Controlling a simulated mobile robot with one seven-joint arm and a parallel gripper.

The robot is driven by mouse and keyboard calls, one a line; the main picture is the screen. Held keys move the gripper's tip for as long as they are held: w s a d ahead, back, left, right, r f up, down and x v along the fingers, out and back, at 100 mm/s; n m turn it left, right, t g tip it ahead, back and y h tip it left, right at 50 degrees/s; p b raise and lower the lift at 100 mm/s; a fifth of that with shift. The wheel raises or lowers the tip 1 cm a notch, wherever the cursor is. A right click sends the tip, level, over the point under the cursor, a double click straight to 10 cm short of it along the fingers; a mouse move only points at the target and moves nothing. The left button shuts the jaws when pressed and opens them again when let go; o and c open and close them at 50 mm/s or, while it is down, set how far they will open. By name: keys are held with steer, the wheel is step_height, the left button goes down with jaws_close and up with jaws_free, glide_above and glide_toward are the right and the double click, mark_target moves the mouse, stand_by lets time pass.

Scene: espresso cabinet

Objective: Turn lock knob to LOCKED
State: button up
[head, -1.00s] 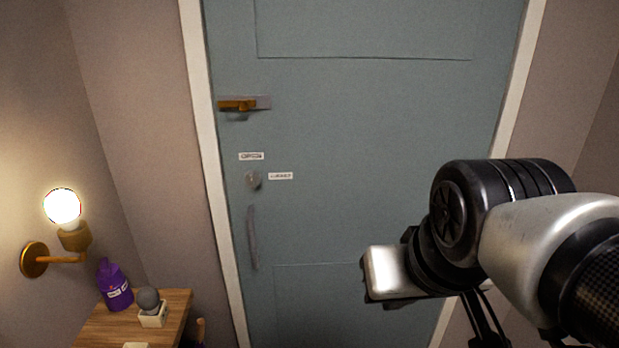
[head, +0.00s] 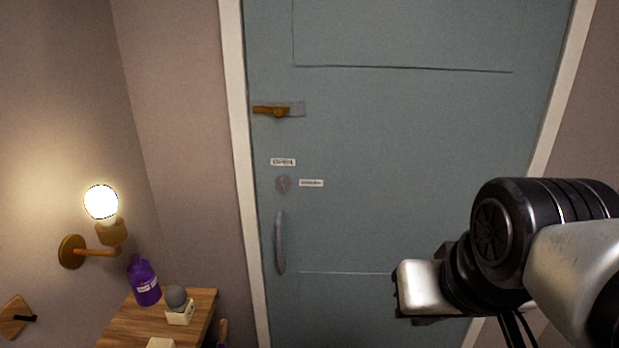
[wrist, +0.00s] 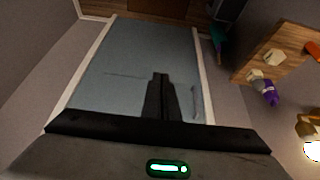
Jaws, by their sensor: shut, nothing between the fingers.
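The lock knob (head: 283,184) is a small round grey knob on the left side of the blue-grey door (head: 400,130). A white label (head: 283,162) above it seems to read OPEN. A second label (head: 311,183) to its right is too blurred to read. My gripper shows in the wrist view (wrist: 161,98) with its dark fingers shut and empty, in front of the door. In the head view my wrist is at the lower right, well apart from the knob, and the fingertips are hidden. The knob cannot be made out in the wrist view.
A brass latch (head: 272,111) is above the knob and a grey pull handle (head: 280,243) below it. At left are a lit wall lamp (head: 101,203) and a wooden table (head: 205,300) with a purple bottle (head: 144,283) and a grey ball on a stand (head: 178,305).

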steer(key=o, duration=0.4)
steer(key=shift+w+a, duration=0.15)
steer(key=shift+w, duration=0.05)
steer(key=shift+c, duration=0.2)
steer(key=o, duration=0.9)
steer(key=w+a+y, duration=0.1)
steer(key=w+a, duration=0.1)
steer(key=w, duration=0.1)
steer(key=w+a+t+y+b, duration=0.1)
steer(key=w+a, duration=0.2)
steer(key=w, duration=0.1)
steer(key=w+a+n+t, duration=0.1)
steer(key=w+a, duration=0.1)
steer(key=w, duration=0.1)
steer(key=shift+w+a+f+y, duration=0.15)
steer(key=shift+w+a+y, duration=0.1)
steer(key=shift+y, duration=0.15)
steer(key=shift+o, duration=0.2)
steer(key=t+h+b, duration=0.4)
steer(key=t, duration=0.6)
glide_toward(282, 187)
steer(key=shift+n, duration=0.3)
steer(key=w, duration=0.3)
steer(key=w+p, duration=0.1)
steer(key=w, duration=0.5)
steer(key=shift+w+d+f, duration=0.15)
steer(key=shift+d+f, duration=0.1)
steer(key=c, duration=1)
